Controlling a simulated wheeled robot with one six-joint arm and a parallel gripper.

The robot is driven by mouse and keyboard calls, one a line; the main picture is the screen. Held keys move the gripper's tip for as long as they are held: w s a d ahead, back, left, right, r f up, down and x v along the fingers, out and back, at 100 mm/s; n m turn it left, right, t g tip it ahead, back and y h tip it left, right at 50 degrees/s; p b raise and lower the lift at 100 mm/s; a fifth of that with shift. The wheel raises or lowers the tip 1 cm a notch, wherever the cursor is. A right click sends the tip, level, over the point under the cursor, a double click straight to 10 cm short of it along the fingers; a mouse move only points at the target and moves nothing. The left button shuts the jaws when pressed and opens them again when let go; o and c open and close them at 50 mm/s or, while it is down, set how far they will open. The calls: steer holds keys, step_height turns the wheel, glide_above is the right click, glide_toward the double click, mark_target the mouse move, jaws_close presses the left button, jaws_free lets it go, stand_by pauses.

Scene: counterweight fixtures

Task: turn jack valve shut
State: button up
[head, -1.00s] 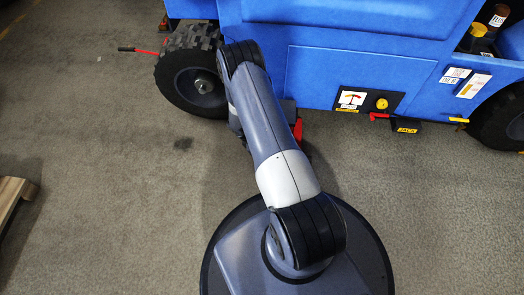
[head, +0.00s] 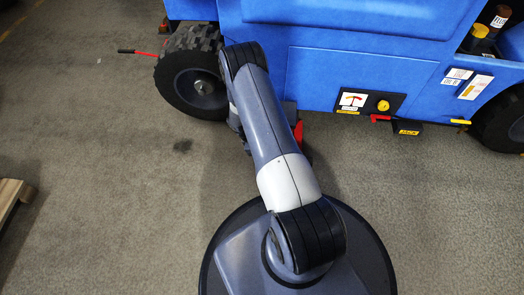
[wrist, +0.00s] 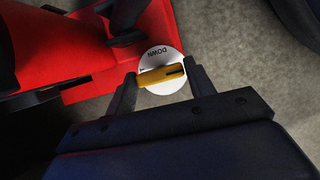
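In the wrist view, the jack valve shows as a yellow bar handle (wrist: 162,76) across a round white plate (wrist: 160,56) marked DOWN. The plate is by the edge of the red jack body (wrist: 82,58). My gripper (wrist: 160,78) has its two dark fingers spread, one at each end of the yellow handle. I cannot tell whether the fingertips touch it. In the head view, part of the red jack (head: 298,131) shows beside my arm, low by the blue machine (head: 350,65). My gripper and the valve are hidden there behind my arm.
A black wheel (head: 198,82) stands left of my arm. A panel with a yellow knob (head: 383,105), a red lever (head: 380,118) and a black block labelled JACK (head: 408,129) are at right. A wooden pallet (head: 10,200) lies far left. The floor between is clear.

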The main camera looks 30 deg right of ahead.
steer(key=o, duration=0.4)
steer(key=p+v, duration=0.4)
steer(key=v, duration=0.6)
steer(key=shift+r, duration=0.35)
steer(key=shift+w+a, duration=0.1)
steer(key=b+x, duration=0.4)
steer(key=x, duration=0.7)
steer(key=shift+r, duration=0.1)
